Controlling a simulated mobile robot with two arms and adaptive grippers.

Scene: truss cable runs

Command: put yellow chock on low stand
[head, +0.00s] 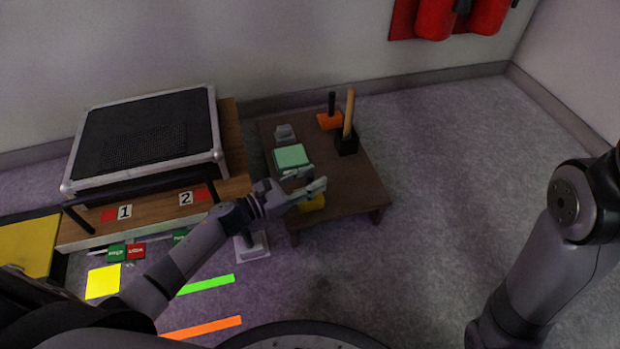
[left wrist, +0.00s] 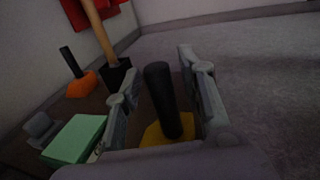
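The low stand (head: 355,188) is a dark brown low table in the middle of the head view. The yellow chock (head: 313,203) shows at its front part, partly hidden by my left gripper (head: 308,185). In the left wrist view the yellow chock (left wrist: 153,137) has an upright black handle that stands between the fingers of my left gripper (left wrist: 162,85). The fingers are apart, with visible gaps on both sides of the handle. The chock appears to sit on the stand, but its underside is hidden. My right gripper is out of view.
On the stand are a green block (head: 291,157), a grey piece (head: 285,133), an orange chock (head: 329,121) and a black block (head: 346,142) with a wooden-handled tool. A wooden bench (head: 160,208) with a black-topped case stands left. The floor to the right is clear.

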